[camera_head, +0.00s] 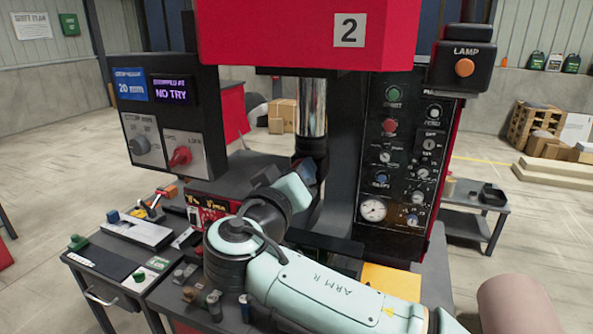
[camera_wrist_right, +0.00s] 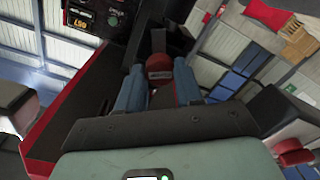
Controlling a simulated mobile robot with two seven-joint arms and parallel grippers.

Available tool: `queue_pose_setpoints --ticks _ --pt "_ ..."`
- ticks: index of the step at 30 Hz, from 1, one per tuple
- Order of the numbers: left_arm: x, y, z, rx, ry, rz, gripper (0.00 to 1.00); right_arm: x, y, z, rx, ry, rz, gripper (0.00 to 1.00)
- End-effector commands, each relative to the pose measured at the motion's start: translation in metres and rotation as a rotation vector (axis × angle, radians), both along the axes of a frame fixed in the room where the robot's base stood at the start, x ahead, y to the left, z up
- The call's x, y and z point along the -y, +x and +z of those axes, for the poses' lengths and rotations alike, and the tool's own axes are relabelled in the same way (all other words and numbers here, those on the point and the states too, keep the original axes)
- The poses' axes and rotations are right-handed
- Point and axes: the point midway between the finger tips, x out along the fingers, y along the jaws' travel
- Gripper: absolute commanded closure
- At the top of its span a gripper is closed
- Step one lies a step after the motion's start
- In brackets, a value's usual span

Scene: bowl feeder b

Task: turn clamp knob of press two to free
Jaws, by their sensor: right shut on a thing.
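Press two (camera_head: 275,35), red with a "2" plate, stands in the middle. On its left panel is a red knob (camera_head: 180,157) with a light pointer; the lettering around it is too small to read surely. A grey knob (camera_head: 141,145) sits beside it. My right gripper (camera_head: 308,172) is below the ram, apart from the panel knobs, and mostly hidden by its own wrist. In the right wrist view, its blue fingers (camera_wrist_right: 160,88) are shut on a red-topped thing (camera_wrist_right: 158,66). I cannot tell what that thing is. My left gripper is not in view.
The ram (camera_head: 312,108) hangs just above my right wrist. A dark panel (camera_head: 405,150) with buttons and gauges stands to the right. A bench (camera_head: 100,255) with trays and small parts is at lower left. A low table (camera_head: 475,210) stands at right.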

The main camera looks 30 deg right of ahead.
Motion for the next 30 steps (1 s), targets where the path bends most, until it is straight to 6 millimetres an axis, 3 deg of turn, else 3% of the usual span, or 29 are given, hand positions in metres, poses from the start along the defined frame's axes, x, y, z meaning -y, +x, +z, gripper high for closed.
queue_pose_setpoints --ticks 30 --pt "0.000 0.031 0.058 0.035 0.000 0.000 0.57 -0.001 0.001 0.003 -0.706 -0.603 0.000 0.95"
